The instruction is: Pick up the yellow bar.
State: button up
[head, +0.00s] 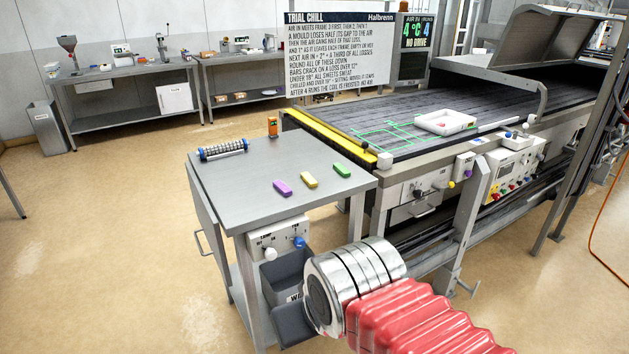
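The yellow bar (309,180) lies on the grey table top (240,182). It is between a purple bar (282,188) on its left and a green bar (342,170) on its right, with gaps on both sides. The silver banded end of my red arm, with my gripper (318,297), is low in the picture, in front of the table and apart from the bars. I see no separate fingers there, so whether it is open or shut does not show.
A dark conveyor (480,100) with a white tray (445,122) is at right. The table's front middle is clear.

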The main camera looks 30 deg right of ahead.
aim_at(305, 176)
jog(key=u, duration=0.05)
jog(key=i, duration=1)
jog(key=z, duration=0.05)
